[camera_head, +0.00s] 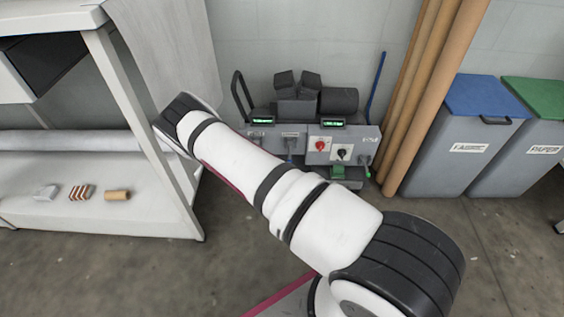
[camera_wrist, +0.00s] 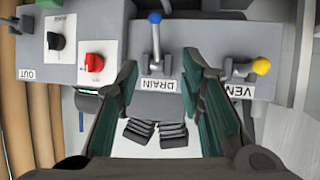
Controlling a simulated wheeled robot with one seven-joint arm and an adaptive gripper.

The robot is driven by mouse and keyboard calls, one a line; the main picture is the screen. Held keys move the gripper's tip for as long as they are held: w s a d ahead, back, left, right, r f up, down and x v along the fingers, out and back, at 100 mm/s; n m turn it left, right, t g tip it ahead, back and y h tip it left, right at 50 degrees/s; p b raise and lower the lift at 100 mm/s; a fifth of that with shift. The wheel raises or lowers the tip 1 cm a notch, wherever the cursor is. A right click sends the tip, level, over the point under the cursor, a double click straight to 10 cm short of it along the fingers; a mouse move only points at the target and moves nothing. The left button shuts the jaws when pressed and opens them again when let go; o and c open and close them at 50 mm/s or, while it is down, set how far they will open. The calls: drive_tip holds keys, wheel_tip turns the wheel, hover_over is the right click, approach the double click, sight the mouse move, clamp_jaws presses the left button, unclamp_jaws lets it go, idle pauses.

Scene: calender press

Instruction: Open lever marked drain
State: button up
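The drain lever (camera_wrist: 155,42) shows in the wrist view as a metal rod with a blue knob, pointing to the top of the picture. The DRAIN label (camera_wrist: 158,85) sits below it, upside down. My gripper (camera_wrist: 160,62) is open, with one dark green finger on each side of the lever's lower part. I see a gap on both sides; whether the fingertips reach as deep as the lever is unclear. In the head view my arm runs toward the machine (camera_head: 318,157), and my gripper cannot be made out there.
A yellow-knobbed lever (camera_wrist: 262,66) marked VENT is to the right in the wrist view. A red knob (camera_wrist: 94,62) and a black knob (camera_wrist: 56,41) are to the left. Brown tubes (camera_head: 420,105) stand beside the machine, and a white table (camera_head: 125,100) stands to its left.

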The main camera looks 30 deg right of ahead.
sight(290, 153)
drive_tip(key=shift+n+t, duration=0.3)
drive_tip(key=shift+t, duration=0.2)
drive_tip(key=b+x, duration=0.2)
drive_tip(key=x, duration=0.2)
drive_tip(key=s+f+b+x, duration=0.1)
drive_tip(key=b+x, duration=0.1)
drive_tip(key=x, duration=0.3)
drive_tip(key=b+x, duration=0.2)
drive_tip(key=x, duration=0.3)
drive_tip(key=shift+s+d+f, duration=0.2)
drive_tip(key=shift+s+f, duration=0.1)
drive_tip(key=shift+f, duration=0.1)
clamp_jaws()
drive_tip(key=shift+h, duration=0.3)
